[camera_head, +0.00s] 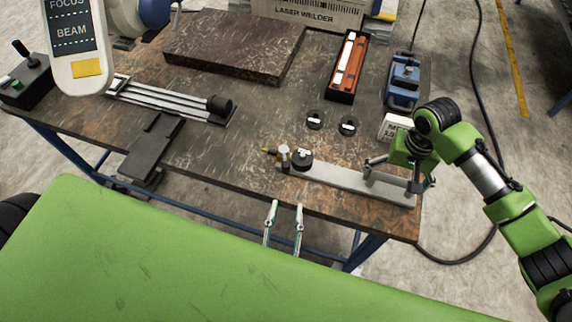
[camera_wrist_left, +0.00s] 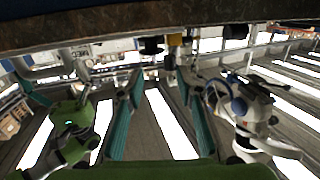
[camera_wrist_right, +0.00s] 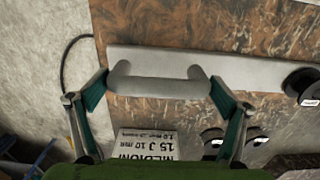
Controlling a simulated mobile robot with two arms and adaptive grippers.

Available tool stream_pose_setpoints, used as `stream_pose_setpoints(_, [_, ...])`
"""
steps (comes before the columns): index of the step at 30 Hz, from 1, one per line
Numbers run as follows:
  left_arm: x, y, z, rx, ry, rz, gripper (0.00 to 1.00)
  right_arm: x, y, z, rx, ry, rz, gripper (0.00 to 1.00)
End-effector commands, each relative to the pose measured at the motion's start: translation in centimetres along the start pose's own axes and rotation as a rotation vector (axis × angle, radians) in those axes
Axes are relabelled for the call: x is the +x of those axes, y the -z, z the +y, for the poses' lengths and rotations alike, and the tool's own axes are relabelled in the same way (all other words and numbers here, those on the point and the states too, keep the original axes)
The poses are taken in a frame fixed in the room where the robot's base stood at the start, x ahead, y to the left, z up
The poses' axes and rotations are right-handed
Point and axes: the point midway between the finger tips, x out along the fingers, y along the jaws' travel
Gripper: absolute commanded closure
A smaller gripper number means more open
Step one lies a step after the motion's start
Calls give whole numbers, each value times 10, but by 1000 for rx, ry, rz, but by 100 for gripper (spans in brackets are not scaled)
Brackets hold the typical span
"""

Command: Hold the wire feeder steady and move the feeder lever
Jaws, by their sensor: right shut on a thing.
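The wire feeder is a long grey bar (camera_head: 340,178) lying along the front right edge of the bench. It has a grey handle (camera_wrist_right: 160,86) at its right end. A black spool (camera_head: 302,160) and a small upright metal post (camera_head: 284,153) with a gold tip stand at its left end; I cannot tell which part is the lever. My right gripper (camera_wrist_right: 160,82) is shut on the handle, one finger at each end. My left gripper (camera_head: 285,208) is open and empty, in front of the bench edge near the feeder's left end; the left wrist view shows its fingers apart (camera_wrist_left: 157,82).
Two black spools (camera_head: 331,124) lie behind the feeder. A white label card (camera_head: 393,127) is near my right gripper. A red-lined box (camera_head: 348,66), blue clamp (camera_head: 404,82) and dark slab (camera_head: 235,48) sit further back. The bench edge (camera_wrist_left: 150,32) overhangs my left gripper.

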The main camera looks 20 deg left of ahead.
Motion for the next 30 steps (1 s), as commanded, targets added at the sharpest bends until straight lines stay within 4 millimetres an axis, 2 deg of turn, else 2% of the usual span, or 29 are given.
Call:
stream_pose_setpoints(3, [1,18,-9,-9,51,31,67,-1,0,0,-1,0,1,57])
stream_pose_setpoints(8, [14,23,-13,-10,66,40,67,-1,0,0,-1,1,1,57])
stream_pose_setpoints(21, [97,26,-17,-10,62,40,67,-1,1,0,-1,1,2,57])
stream_pose_setpoints(25, [111,26,-18,-10,62,37,67,-1,1,0,0,2,2,57])
stream_pose_setpoints(30, [119,26,-18,-9,61,36,67,-1,1,0,0,2,2,57])
